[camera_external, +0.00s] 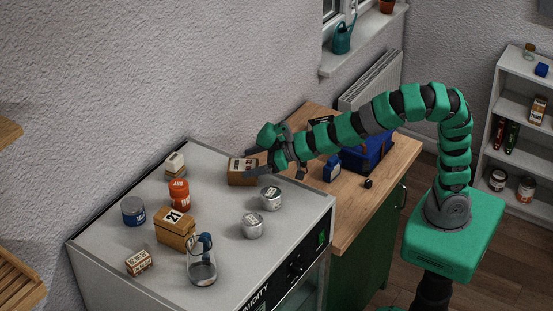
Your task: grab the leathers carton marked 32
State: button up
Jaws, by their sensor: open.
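A brown carton (240,179) with a pale label stands near the back right of the grey cabinet top. The print on its label is too small and partly covered to read surely. My gripper (256,163) is open at the carton's right side, its fingers reaching close to it. I cannot tell whether they touch it or have it between them. Another brown carton (176,235), larger and marked 21, stands near the middle of the same top.
On the cabinet top (215,165) are an orange-red jar (179,193), a blue tin (133,212), two silver tins (271,198) (252,226), a glass jug (202,268), a small box (139,262) and a white-and-brown block (175,164). A wooden counter (345,222) adjoins on the right.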

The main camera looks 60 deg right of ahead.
aim_at(241, 165)
jog(key=shift+p+x, duration=0.5)
jog(key=shift+x, duration=1.75)
jog(key=c, duration=1.1)
